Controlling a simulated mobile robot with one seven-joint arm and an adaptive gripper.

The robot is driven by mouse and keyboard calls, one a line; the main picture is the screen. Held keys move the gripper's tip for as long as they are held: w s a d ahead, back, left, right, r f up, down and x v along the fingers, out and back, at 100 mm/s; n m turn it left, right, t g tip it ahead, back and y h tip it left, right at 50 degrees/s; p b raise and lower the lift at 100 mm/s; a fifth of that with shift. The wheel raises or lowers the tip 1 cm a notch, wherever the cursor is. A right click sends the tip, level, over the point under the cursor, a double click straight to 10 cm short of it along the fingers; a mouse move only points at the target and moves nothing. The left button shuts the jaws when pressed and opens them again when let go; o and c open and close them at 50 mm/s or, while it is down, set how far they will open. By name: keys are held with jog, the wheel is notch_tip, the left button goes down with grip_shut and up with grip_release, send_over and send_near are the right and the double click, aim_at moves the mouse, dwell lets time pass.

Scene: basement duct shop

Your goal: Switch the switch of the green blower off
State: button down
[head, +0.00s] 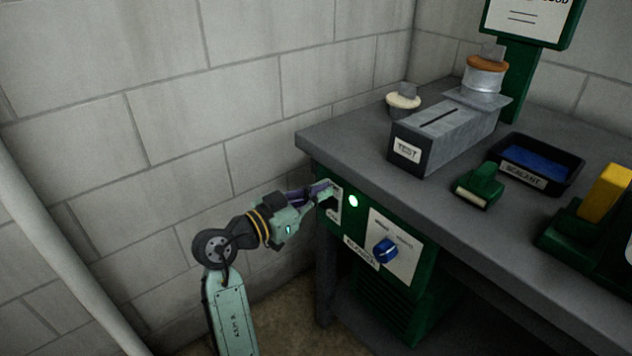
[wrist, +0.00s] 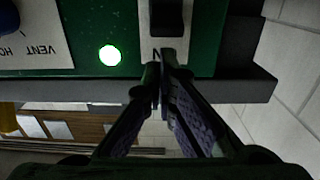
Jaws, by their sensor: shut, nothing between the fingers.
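The green blower (head: 432,268) is mounted under the workbench. Its green lamp (head: 353,201) is lit, and it also glows in the wrist view (wrist: 109,55). The switch is a black rocker (wrist: 168,16) on a pale plate (wrist: 200,30) beside the lamp; in the head view my fingers partly cover the plate (head: 335,210). My gripper (head: 327,191) is shut and empty, with its fingertips in front of the switch plate. In the wrist view the fingertips (wrist: 162,68) are close to the rocker's end; I cannot tell whether they touch it.
A blue knob (head: 385,250) on a white panel sits right of the lamp. The grey bench top (head: 345,137) overhangs the blower front. On it stand a grey box marked TEST (head: 440,143), a sealant tray (head: 515,183) and a green tool (head: 478,187). A block wall (head: 180,140) stands at left.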

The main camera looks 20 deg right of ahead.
jog(key=shift+a+f, duration=0.15)
jog(key=shift+f, duration=0.35)
jog(key=shift+f+b, duration=0.15)
jog(key=shift+b, duration=0.25)
jog(key=shift+s+a+f+b, duration=0.1)
jog(key=shift+b, duration=0.4)
jog(key=shift+h, duration=0.3)
jog(key=shift+b, duration=0.45)
